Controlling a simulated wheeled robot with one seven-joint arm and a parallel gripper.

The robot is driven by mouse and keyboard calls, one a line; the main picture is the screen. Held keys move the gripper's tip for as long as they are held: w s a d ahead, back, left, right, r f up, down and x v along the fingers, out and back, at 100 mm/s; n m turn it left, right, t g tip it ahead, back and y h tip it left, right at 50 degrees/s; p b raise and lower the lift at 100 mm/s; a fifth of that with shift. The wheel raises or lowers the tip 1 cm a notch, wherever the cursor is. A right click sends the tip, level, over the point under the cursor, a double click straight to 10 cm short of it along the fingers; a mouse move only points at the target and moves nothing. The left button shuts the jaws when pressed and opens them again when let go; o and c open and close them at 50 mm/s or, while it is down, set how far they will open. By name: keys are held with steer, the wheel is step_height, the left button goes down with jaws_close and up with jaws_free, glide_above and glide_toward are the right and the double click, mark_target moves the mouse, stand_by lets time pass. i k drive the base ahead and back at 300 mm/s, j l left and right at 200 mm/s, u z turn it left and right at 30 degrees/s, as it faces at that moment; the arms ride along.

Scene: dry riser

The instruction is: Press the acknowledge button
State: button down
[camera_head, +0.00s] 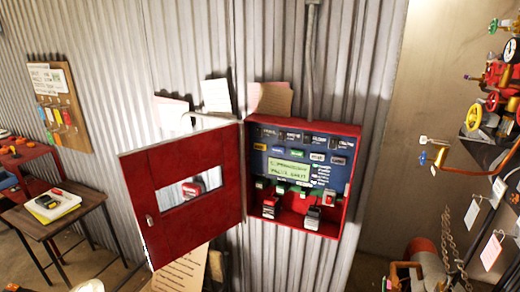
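A red wall cabinet (340,205) stands open on the corrugated wall, right of centre. Its windowed red door (180,222) is swung out to the left. Inside is a blue control panel (345,170) with a lit green display (290,168), its text too small to read surely. Several small coloured buttons or labels sit around the display. Below it is a row with green pieces (281,188) and a red one (330,197). I cannot tell which is the acknowledge button. My gripper is not in view.
Two small devices (313,215) stand on the cabinet's floor. A side table (50,222) with a book and a yellow-red item is at left. Valves and pipes (475,118) with hanging tags fill the right side. A pale rounded thing (90,286) at the bottom left is unclear.

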mark_target(259, 146)
steer(key=i+j+u, duration=0.85)
steer(key=u, duration=0.15)
steer(key=i, duration=0.05)
